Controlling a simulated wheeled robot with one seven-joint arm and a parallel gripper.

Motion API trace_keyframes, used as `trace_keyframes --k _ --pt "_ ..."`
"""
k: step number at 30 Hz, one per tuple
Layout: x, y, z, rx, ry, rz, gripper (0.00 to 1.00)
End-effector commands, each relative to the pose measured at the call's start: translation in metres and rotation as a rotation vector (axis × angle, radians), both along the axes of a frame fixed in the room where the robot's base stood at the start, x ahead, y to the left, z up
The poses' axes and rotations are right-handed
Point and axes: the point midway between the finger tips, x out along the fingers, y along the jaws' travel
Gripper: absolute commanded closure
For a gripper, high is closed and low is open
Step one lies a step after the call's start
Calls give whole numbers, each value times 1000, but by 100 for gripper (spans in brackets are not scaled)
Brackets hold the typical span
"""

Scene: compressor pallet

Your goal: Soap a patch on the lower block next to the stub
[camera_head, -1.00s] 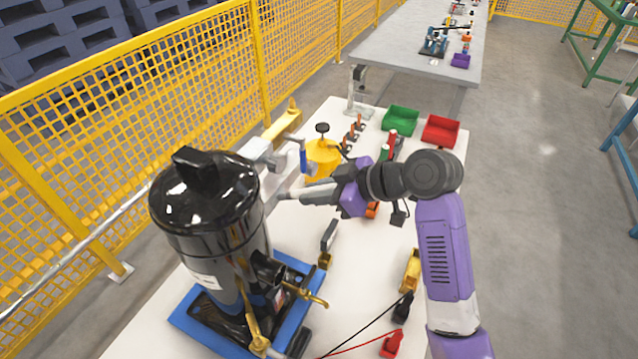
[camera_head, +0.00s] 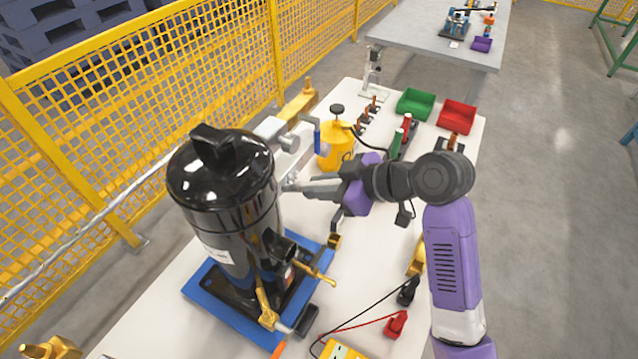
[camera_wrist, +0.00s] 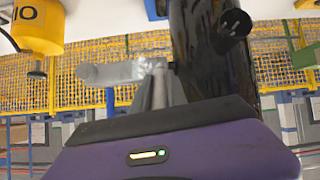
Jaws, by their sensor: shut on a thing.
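My gripper (camera_head: 293,184) points left, close to the right side of the black tank (camera_head: 225,185). In the wrist view the grey fingers (camera_wrist: 160,92) meet beside a silver bar (camera_wrist: 112,74); I cannot tell whether the bar is held or is a fitting behind. A dark stub (camera_wrist: 235,22) sticks out by the tank in the wrist view. The lower block is not clearly distinguishable; the tank and gripper hide part of that area.
A yellow canister (camera_head: 336,150) with a black knob stands just beyond my gripper. Green (camera_head: 415,103) and red (camera_head: 457,115) bins sit at the table's far end. Brass valves (camera_head: 318,270) jut from the tank near its blue base (camera_head: 225,318). A yellow mesh fence runs behind.

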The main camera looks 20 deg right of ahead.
Motion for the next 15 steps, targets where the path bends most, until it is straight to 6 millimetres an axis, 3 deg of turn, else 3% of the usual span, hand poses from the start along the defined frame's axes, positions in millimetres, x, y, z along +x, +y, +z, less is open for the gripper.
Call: trace_keyframes --k 15 --pt "-35 -27 1 0 1 -4 100"
